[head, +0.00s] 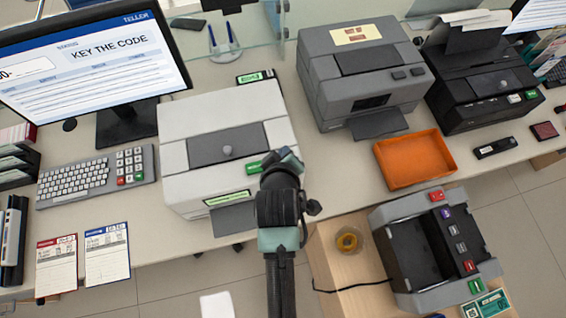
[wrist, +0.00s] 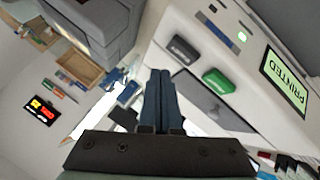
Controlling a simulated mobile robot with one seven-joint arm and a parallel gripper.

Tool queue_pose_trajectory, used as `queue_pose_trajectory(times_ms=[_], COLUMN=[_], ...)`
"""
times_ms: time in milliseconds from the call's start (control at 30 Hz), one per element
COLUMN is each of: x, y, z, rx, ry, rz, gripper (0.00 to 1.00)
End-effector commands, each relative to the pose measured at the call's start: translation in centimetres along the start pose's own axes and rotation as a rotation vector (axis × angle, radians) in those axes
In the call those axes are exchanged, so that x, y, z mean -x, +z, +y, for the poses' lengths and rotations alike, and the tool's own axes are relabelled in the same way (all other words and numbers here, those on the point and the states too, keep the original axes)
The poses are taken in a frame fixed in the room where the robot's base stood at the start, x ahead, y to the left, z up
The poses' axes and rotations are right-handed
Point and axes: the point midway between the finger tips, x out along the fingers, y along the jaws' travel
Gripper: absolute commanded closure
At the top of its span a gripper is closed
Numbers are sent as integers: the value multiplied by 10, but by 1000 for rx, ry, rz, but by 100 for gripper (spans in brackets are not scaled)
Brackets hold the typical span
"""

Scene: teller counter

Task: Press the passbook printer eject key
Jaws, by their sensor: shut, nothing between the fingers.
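The white printer (head: 180,150) stands on the counter left of centre in the head view, and its top and front fill the right of the wrist view (wrist: 205,25). It has a green key (head: 253,168), also in the wrist view (wrist: 218,80), and a dark grey key (wrist: 183,50) beside it. Their labels are too small to read. Its lit display (wrist: 285,82) reads PRINTED. My gripper (head: 283,156) is shut and empty over the printer's right front corner. In the wrist view its fingertips (wrist: 160,74) show left of both keys, apparently apart from them.
A grey printer (head: 350,60) and a black printer (head: 483,90) stand to the right, with an orange tray (head: 415,159) in front. A keyboard (head: 75,181) and monitor (head: 90,60) are at the left. A grey machine (head: 425,250) sits on a lower wooden surface.

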Motion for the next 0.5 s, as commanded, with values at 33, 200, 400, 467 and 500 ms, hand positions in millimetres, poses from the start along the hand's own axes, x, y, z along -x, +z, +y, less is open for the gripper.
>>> queue_pose_trajectory(times_ms=[33, 200, 400, 467, 500], x=[-7, -13, -12, -12, -12], y=[5, 9, 9, 9, 9], z=[-5, -9, -9, -9, -9], rx=[0, 0, 0, 0, 0], ry=[-1, 0, 0, 0, 0], rz=[-1, -1, 0, 0, 0], gripper=[100, 100, 100, 100, 100])
